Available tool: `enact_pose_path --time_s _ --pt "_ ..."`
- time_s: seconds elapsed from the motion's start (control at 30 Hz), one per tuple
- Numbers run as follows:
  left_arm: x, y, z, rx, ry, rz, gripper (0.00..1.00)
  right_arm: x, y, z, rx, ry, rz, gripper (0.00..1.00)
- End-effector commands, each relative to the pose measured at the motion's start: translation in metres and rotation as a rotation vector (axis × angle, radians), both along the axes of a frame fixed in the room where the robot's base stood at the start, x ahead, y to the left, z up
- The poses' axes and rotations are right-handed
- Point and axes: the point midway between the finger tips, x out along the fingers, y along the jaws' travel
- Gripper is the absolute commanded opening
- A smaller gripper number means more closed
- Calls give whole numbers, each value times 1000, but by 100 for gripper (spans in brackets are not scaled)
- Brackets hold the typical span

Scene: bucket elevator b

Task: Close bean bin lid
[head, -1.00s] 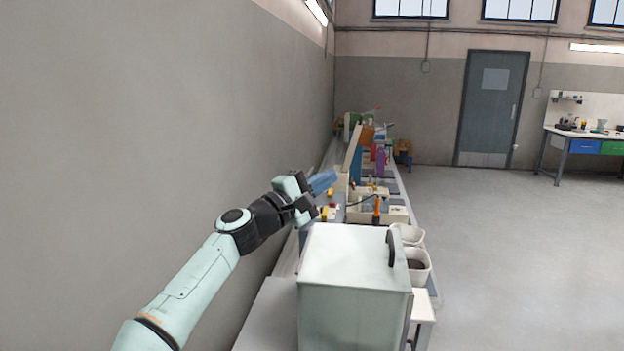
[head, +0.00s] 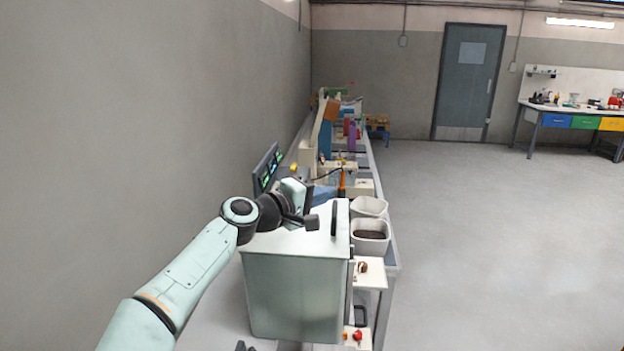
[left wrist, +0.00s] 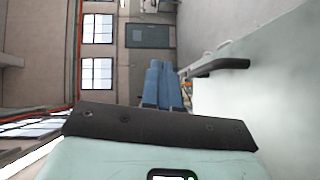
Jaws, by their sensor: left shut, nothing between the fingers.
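The bean bin looks like a pale green box (head: 295,290) at the near end of the bench. Its flat top, the lid (head: 290,238), looks level, and I cannot tell whether it is fully seated. A dark handle (head: 334,218) stands along the lid's right side. The lid's pale surface (left wrist: 285,90) and handle (left wrist: 220,66) also show in the left wrist view. My left gripper (head: 324,195) is over the lid's far part, its blue fingers together and empty. The fingers (left wrist: 162,84) point away from the wrist; contact with the lid is not clear. My right gripper is not seen.
Two white tubs, one empty-looking (head: 369,206) and one with dark contents (head: 371,246), stand right of the box. A tilted dark screen (head: 267,168) is behind my left arm. A grey wall is at left; open floor (head: 480,240) lies right.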

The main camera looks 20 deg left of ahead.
Motion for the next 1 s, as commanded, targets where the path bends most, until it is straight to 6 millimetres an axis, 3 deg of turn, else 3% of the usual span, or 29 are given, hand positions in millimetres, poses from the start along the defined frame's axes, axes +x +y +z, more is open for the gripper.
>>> enact_pose_path --time_s 0.17,0.4,1.0 --pt "3 -12 -23 106 34 -2 0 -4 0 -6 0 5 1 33" --pt "6 -18 -41 97 34 1 0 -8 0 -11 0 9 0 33" --pt "7 -20 -45 95 32 0 0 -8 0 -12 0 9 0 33"
